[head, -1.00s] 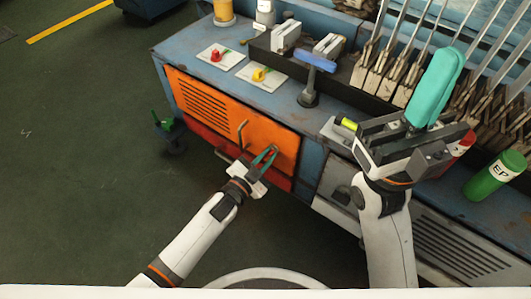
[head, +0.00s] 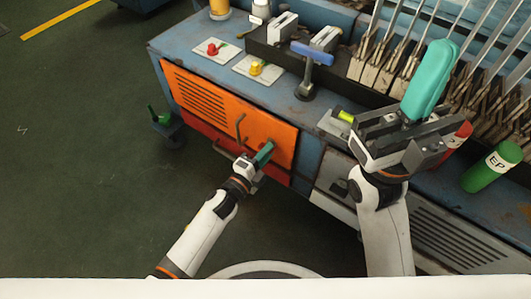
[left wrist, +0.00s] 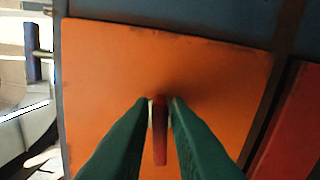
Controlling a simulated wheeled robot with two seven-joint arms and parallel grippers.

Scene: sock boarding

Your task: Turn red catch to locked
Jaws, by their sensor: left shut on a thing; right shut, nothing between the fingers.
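The red catch (left wrist: 160,135) shows in the left wrist view as a narrow red lever against an orange panel (left wrist: 100,70). It lies between the green fingers of my left gripper (left wrist: 160,108), which are shut on it. In the head view my left gripper (head: 265,153) is at the front of the orange door (head: 215,105), and its fingers hide the catch. My right gripper (head: 440,55) is shut and empty, with its teal fingers raised above the bench at the right. No locked mark is readable.
A bar handle (head: 240,130) stands out from the orange door just left of my left gripper. The blue bench top (head: 185,45) carries red and yellow knobs and a blue-handled clamp (head: 312,55).

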